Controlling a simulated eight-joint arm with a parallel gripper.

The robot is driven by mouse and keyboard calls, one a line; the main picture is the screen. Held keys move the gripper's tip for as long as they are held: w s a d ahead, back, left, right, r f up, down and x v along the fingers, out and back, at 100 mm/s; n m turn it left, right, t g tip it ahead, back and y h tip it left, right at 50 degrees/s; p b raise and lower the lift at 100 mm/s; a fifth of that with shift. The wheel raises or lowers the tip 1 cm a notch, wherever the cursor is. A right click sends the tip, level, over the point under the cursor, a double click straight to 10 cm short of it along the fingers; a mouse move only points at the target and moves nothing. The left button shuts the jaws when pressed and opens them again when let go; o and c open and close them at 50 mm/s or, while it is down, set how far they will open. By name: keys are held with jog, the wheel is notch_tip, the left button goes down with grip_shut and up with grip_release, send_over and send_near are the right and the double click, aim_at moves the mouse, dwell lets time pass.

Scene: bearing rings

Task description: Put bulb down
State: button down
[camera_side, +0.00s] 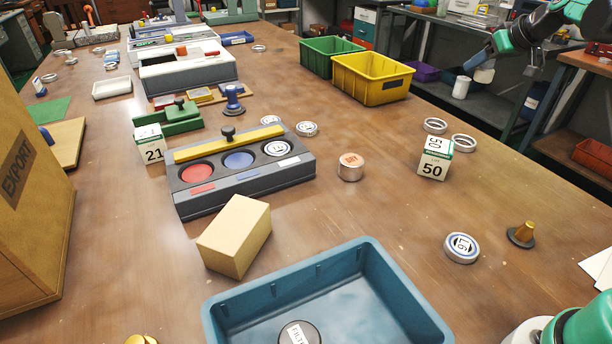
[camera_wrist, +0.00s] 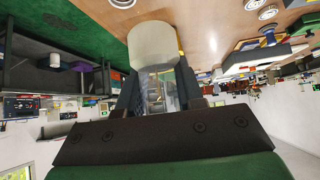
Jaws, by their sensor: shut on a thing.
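My gripper (camera_side: 478,60) is at the upper right of the side view, raised beyond the right edge of the bench. In the wrist view my gripper (camera_wrist: 156,80) is shut on a pale, rounded, cylinder-like thing, which I take to be the bulb (camera_wrist: 153,44). It sticks out past the fingertips, and its far end is hidden. In the side view the held thing is small and hard to make out. Nothing visibly supports it from below.
The bench (camera_side: 370,215) holds a blue tray (camera_side: 395,285), a yellow bin (camera_side: 372,80), a green bin (camera_side: 325,55), a cardboard block (camera_side: 235,235), a ring holder (camera_side: 245,165) and several bearing rings (camera_side: 461,247). Free wood lies between them. Shelving stands behind the right edge.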

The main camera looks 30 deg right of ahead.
jog(key=s+d+m+h, duration=0.1)
jog(key=s+d, duration=0.5)
jog(key=s, duration=0.5)
jog(key=f, duration=2)
jog(key=shift+s+d, duration=0.1)
jog(key=shift+s, duration=0.1)
jog(key=c, duration=0.6)
grip_release()
jog(key=shift+f, duration=0.1)
jog(key=shift+o, duration=0.2)
